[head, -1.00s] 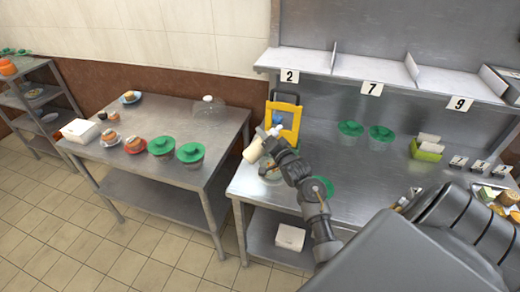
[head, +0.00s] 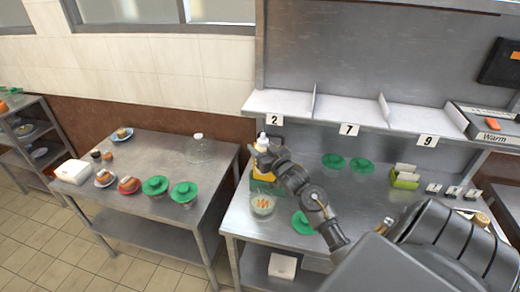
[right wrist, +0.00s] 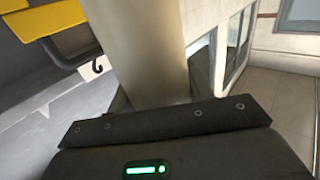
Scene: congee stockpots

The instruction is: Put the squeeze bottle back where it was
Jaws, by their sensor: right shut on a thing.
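The squeeze bottle (head: 262,144) is pale with a light tip. My right gripper (head: 266,157) is shut on it and holds it roughly upright above the left part of the steel counter (head: 240,222). In the right wrist view the bottle's cream body (right wrist: 140,50) fills the upper middle, in front of the gripper. The bottle's lower part is partly hidden by the gripper in the head view. A yellow-framed stand (head: 262,175) is just behind and below it. My left gripper is not in view.
A clear bowl with orange bits (head: 262,204) and a green lid (head: 302,222) are on the counter below my arm. A shelf (head: 290,103) numbered 2, 7 and 9 runs above. Another steel table (head: 140,219) on the left holds green-lidded pots and plates.

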